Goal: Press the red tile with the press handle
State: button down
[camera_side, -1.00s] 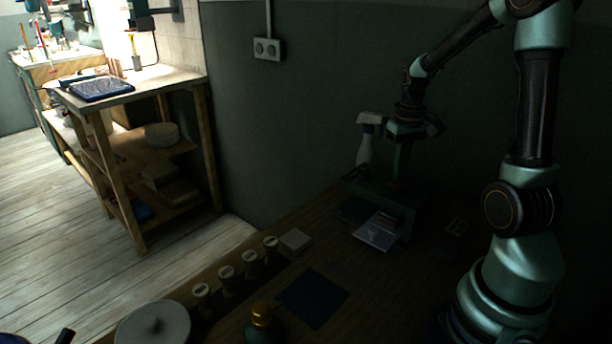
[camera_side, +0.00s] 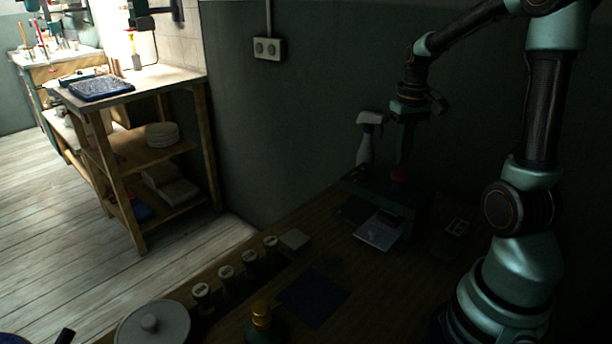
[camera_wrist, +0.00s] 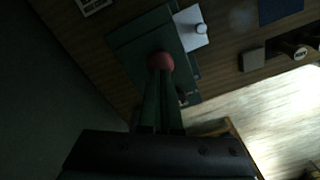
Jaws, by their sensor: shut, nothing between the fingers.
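The dark green press (camera_side: 375,192) stands on the table by the wall. Its handle has a red knob (camera_side: 398,175) on top, which also shows in the wrist view (camera_wrist: 161,61). My gripper (camera_side: 402,158) is shut and empty, pointing down just above the knob; I cannot tell whether its tips touch it. In the wrist view, my gripper's green fingers (camera_wrist: 159,82) lie together close to the knob. A pale plate (camera_side: 376,236) sticks out at the press's front. A dim reddish patch lies at its inner end, partly under the press; I cannot tell whether it is the tile.
A white spray bottle (camera_side: 366,140) stands close behind the press. The light is very dim.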

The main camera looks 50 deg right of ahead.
jog(key=shift+r, duration=1.8)
jog(key=a+r+n+t, duration=0.3)
jog(key=a+n+t, duration=0.2)
jog(key=a, duration=1.7)
jog(key=shift+n+t, duration=0.3)
jog(key=shift+n, duration=0.2)
jog(key=shift+r, duration=0.15)
